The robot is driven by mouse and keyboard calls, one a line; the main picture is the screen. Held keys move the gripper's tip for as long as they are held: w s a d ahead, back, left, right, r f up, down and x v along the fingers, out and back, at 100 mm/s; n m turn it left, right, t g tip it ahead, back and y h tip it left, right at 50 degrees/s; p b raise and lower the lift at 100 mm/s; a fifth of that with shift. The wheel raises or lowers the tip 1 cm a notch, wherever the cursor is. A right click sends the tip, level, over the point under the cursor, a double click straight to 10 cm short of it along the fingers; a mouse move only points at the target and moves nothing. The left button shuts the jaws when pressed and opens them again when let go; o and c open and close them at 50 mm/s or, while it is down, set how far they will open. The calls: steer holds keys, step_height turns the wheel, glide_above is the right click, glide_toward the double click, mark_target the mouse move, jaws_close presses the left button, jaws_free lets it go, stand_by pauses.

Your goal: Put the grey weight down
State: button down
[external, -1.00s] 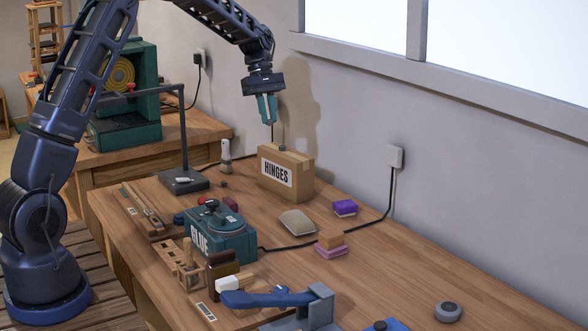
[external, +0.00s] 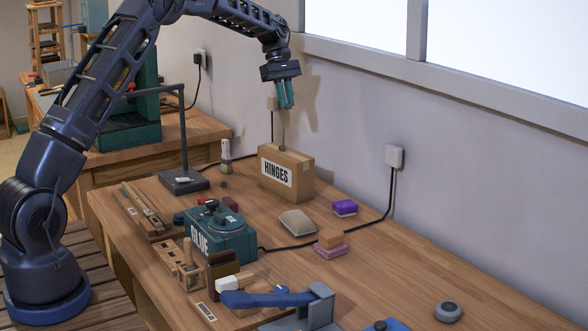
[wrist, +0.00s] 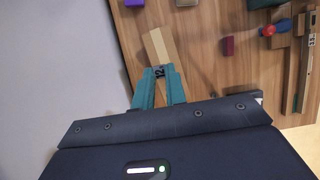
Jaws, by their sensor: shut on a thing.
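My gripper (external: 286,95) is raised high above the back of the bench, near the wall and above the cardboard box marked HINGES (external: 298,178). In the wrist view its teal fingers (wrist: 158,87) are shut on a small dark grey piece with a pale mark like a 2, which I take to be the grey weight (wrist: 158,71). The fingers largely hide it in the external view. A small grey thing (external: 282,148) shows at the top of the box; I cannot tell what it is. The box also shows below the fingertips in the wrist view (wrist: 155,45).
A round grey object (external: 448,312) lies at the right. The bench between sponges and that object is clear.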

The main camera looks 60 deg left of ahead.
mark_target(289, 153)
step_height(289, 153, down, 13)
steer(key=shift+f, duration=0.1)
stand_by(0.5)
steer(key=shift+f, duration=0.1)
steer(key=c, duration=1.4)
jaws_free()
steer(key=shift+c, duration=0.2)
steer(key=v, duration=1.2)
steer(key=s+d+r+m+t+y, duration=0.2)
steer(key=s+d+r+m, duration=0.6)
steer(key=s+d+r, duration=1.35)
steer(key=s+d+m+y, duration=0.1)
steer(key=s+d+m, duration=0.25)
steer(key=s, duration=0.55)
steer(key=s+d+m+y, duration=0.15)
steer(key=s+d, duration=0.25)
steer(key=s, duration=0.6)
steer(key=s+d+f+m+t, duration=0.1)
steer(key=s+f+m, duration=0.1)
steer(key=s, duration=0.5)
steer(key=s+d+f+m+t, duration=0.1)
steer(key=s+d+f+m, duration=0.1)
steer(key=s, duration=0.5)
step_height(289, 153, down, 3)
steer(key=shift+s+d+r+m+t, duration=0.2)
steer(key=shift+s+d+m+t, duration=0.1)
steer(key=shift+s+d+m, duration=0.15)
